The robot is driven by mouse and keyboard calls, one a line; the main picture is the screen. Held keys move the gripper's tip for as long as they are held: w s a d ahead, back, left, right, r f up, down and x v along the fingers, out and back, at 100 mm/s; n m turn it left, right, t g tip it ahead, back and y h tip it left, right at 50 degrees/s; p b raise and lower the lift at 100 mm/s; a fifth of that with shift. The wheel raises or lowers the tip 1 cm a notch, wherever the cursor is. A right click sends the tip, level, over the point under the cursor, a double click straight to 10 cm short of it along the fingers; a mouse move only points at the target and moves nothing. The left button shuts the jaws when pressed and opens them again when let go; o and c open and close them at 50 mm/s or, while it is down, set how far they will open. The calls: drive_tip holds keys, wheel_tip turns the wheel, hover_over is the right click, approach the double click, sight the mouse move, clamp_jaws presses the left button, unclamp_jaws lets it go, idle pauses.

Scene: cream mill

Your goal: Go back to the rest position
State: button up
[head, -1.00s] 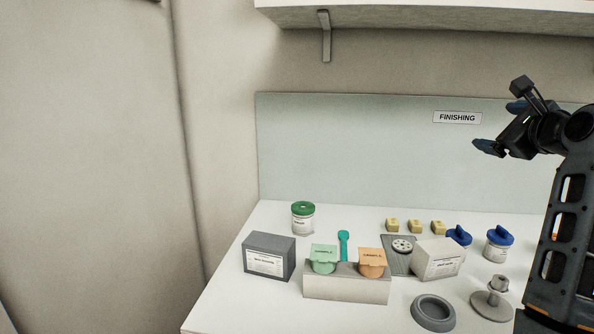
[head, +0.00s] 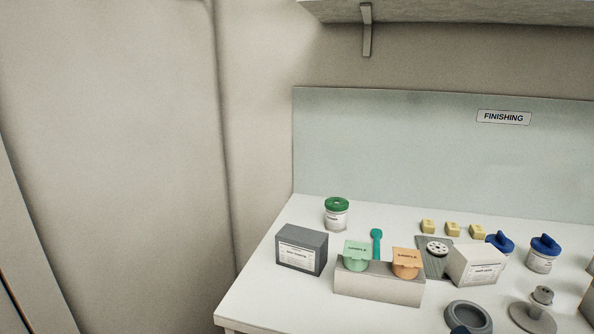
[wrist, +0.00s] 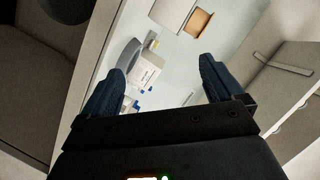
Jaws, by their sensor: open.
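My gripper (wrist: 160,92) shows in the wrist view with its two dark blue fingers spread wide apart and nothing between them. In the head view the gripper cannot be made out; only a small dark tip shows at the bottom edge, in front of the grey ring.
A white table (head: 257,300) holds a grey box (head: 302,250), a green-lidded jar (head: 336,214), a block (head: 378,285) with green and orange sample cups, a white box (head: 477,265), blue-lidded jars (head: 543,254) and a grey ring (head: 468,316). A shelf (head: 450,12) hangs above.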

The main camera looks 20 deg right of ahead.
drive_tip(key=s+a+n+y, duration=0.1)
drive_tip(key=s+a+n, duration=0.3)
drive_tip(key=s, duration=0.4)
drive_tip(key=s+a+n+y, duration=0.2)
drive_tip(key=s+a+n, duration=0.3)
drive_tip(key=s, duration=0.3)
drive_tip(key=s+a+r+n+y, duration=0.1)
drive_tip(key=s+a+n, duration=0.3)
drive_tip(key=s, duration=0.4)
drive_tip(key=shift+a+y, duration=0.3)
drive_tip(key=shift+a, duration=0.25)
drive_tip(key=shift+r, duration=0.1)
